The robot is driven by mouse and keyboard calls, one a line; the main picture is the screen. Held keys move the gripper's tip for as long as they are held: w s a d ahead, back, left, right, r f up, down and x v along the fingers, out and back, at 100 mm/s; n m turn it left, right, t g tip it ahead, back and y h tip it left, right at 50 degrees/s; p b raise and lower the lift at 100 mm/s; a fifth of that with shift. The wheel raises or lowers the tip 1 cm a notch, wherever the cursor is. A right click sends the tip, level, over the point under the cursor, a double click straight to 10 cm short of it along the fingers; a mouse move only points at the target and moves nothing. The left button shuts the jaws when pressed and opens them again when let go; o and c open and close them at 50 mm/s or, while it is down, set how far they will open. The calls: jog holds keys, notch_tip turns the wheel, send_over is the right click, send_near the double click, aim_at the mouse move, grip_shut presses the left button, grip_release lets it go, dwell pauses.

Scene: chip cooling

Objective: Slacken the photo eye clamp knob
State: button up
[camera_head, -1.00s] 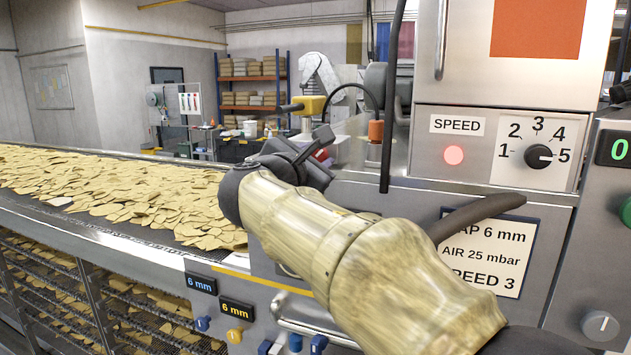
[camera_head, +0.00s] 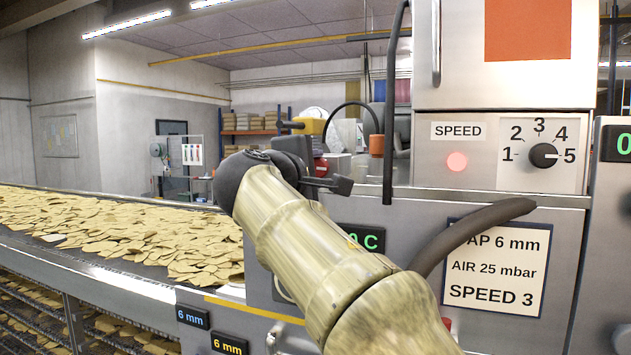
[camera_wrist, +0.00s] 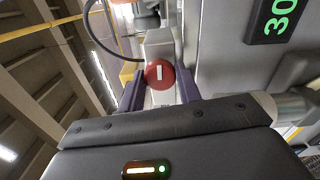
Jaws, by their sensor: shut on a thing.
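In the wrist view, a round red knob (camera_wrist: 160,74) with a white bar mark sits between the purple fingers of my gripper (camera_wrist: 161,88). The fingers are shut on its two sides, and the white bar stands nearly upright in the picture. A pale grey block or bracket shows behind the knob. In the head view my gripper (camera_head: 326,184) is at the machine's left edge, below a yellow box-shaped part (camera_head: 311,126). A small patch of red shows near it; my arm and gripper hide most of the knob there.
A belt of chips (camera_head: 120,235) runs along the left. The machine's speed dial (camera_head: 543,155) and settings plate (camera_head: 495,268) are on the right. A black cable (camera_head: 392,110) hangs close beside my gripper. A green display (camera_wrist: 280,15) is near in the wrist view.

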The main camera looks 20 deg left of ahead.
jog(key=shift+a+f+m, duration=0.15)
jog(key=shift+f+m, duration=0.25)
jog(key=shift+m, duration=0.2)
jog(key=shift+b, duration=0.3)
jog(key=o, duration=0.9)
jog(key=shift+s+r, duration=0.1)
jog(key=shift+s, duration=0.05)
jog(key=shift+o, duration=0.5)
jog(key=shift+r, duration=0.15)
jog(key=s+a+b, duration=0.1)
jog(key=s+b, duration=0.3)
jog(key=s, duration=1.3)
jog(key=shift+s, duration=0.2)
